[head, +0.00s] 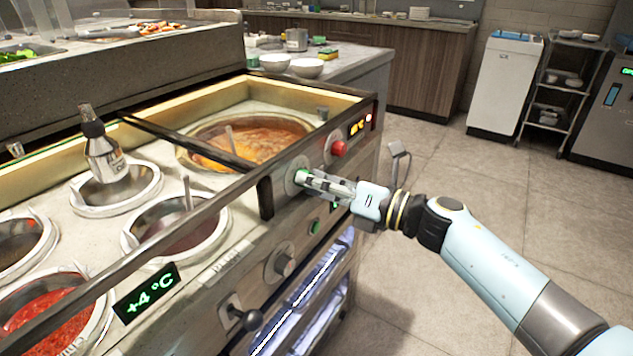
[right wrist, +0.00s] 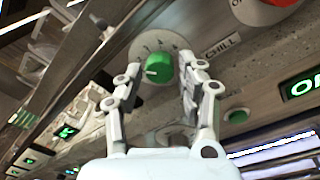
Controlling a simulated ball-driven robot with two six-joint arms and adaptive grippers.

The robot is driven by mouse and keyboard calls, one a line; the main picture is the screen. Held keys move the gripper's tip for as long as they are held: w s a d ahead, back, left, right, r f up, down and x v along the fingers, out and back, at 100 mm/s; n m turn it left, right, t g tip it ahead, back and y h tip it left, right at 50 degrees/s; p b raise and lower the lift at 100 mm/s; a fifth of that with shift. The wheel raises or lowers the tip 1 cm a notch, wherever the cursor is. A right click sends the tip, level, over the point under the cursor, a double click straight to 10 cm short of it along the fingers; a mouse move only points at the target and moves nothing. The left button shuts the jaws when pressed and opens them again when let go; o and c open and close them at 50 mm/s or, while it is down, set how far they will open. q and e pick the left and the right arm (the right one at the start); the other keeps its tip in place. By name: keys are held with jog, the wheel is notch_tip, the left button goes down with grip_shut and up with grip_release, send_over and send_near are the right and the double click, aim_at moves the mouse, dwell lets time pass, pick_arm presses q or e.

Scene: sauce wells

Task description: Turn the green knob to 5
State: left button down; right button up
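The green knob (right wrist: 160,68) sits on a round, pale dial plate (right wrist: 143,45) with dark marks, next to a label reading "CHILL". Its white pointer line faces left in the right wrist view; the dial numbers are too small to read. In the head view only a bit of the green knob (head: 301,175) shows behind the fingers. My right gripper (right wrist: 160,75) is open, one finger on each side of the knob, with a small gap visible on the left. It also shows in the head view (head: 308,180), reaching the counter's front panel. My left gripper is out of view.
A red knob (head: 338,148) sits beyond the green one on the same panel. A green button (head: 314,227), a grey knob (head: 280,262) and a black lever (head: 250,319) are nearby. A dark rail (head: 180,241) runs along the sauce wells.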

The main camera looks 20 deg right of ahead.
grip_shut()
jog(key=shift+m, duration=0.3)
jog(key=shift+s+m+t+h+p, duration=0.1)
jog(key=shift+m+t+h+p, duration=0.2)
jog(key=shift+m+p, duration=4.05)
jog(key=shift+m+t+h+p, duration=0.1)
jog(key=shift+m+t+p, duration=0.55)
jog(key=shift+m, duration=7.1)
jog(key=shift+f+g, duration=0.1)
jog(key=shift+g, duration=0.15)
